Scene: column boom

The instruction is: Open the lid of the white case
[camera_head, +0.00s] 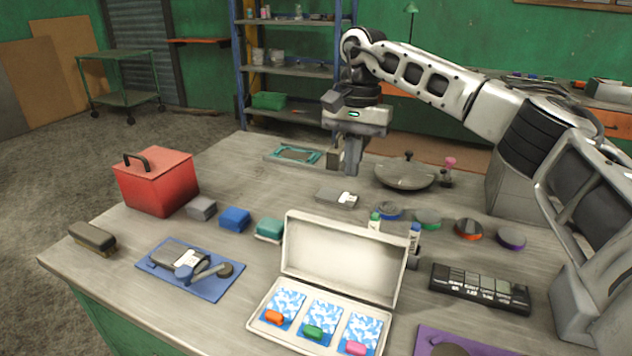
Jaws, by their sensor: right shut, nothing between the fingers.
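The white case (258,318) stands at the front middle of the table. Its lid (342,258) is raised and tilted back, so the inside shows. In the case lie three blue-and-white patterned cards, with an orange piece (274,317), a green piece (312,333) and a pink piece (356,349) on them. My right gripper (350,172) is shut and empty, pointing down above the table behind the lid and apart from it. My left gripper is not in view.
A red box (157,181) stands at the left. Blue and teal blocks (235,218) sit left of the lid. A round lidded pan (404,175), coloured discs and a black keypad-like device (481,287) are on the right. A blue mat (222,287) lies front left.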

